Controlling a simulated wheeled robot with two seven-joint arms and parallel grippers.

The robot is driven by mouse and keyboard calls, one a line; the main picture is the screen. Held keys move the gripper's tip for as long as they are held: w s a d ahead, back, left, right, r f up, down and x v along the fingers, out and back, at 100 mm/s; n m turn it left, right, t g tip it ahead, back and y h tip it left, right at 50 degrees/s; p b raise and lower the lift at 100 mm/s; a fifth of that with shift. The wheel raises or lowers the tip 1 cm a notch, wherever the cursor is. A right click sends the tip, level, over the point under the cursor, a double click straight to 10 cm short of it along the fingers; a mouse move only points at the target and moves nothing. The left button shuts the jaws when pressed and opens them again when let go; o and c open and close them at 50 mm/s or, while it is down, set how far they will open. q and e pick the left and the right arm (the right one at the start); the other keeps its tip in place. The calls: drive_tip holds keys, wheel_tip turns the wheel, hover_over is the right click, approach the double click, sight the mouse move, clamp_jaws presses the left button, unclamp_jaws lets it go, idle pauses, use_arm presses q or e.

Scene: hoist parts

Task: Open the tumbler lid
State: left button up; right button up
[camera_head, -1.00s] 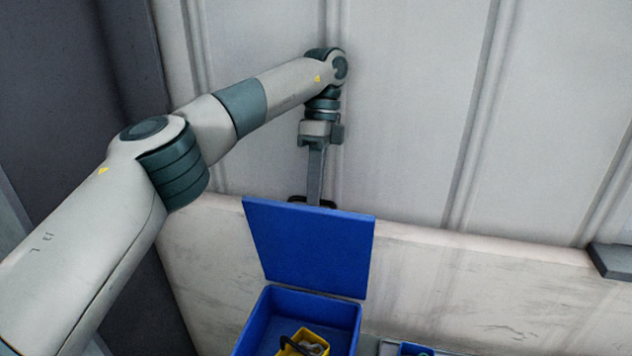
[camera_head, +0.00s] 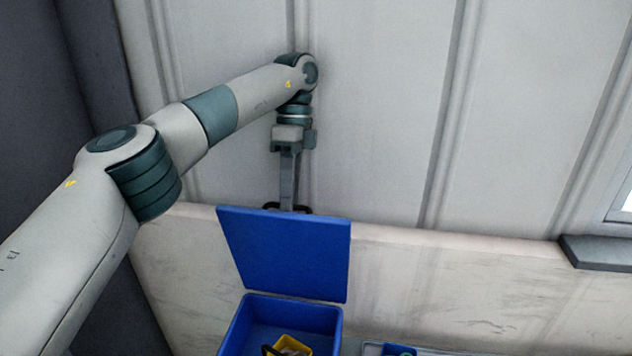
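The blue tumbler lid (camera_head: 285,255) stands up, raised at the back of the blue box (camera_head: 235,325). The box's inside is open to view. My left gripper (camera_head: 287,190) points down behind the lid's top edge. A dark handle-like piece (camera_head: 300,209) shows at that edge, beside the gripper's tip. The lid hides part of this piece, so I cannot tell whether the fingers are open or shut on it. My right gripper is not in view.
A small yellow bin (camera_head: 292,346) with a dark handle sits inside the box. A grey tray (camera_head: 370,348) with a small blue container is at the bottom edge. A panelled wall (camera_head: 400,100) is behind, and a dark ledge (camera_head: 600,252) is at the right.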

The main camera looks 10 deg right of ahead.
use_arm(q)
drive_tip(key=s+d+r, duration=0.6)
drive_tip(key=d+r, duration=0.3)
drive_tip(key=r, duration=0.1)
drive_tip(key=shift+d+r+b, duration=0.15)
drive_tip(key=shift+d+b, duration=0.25)
drive_tip(key=shift+b, duration=0.05)
idle(0.3)
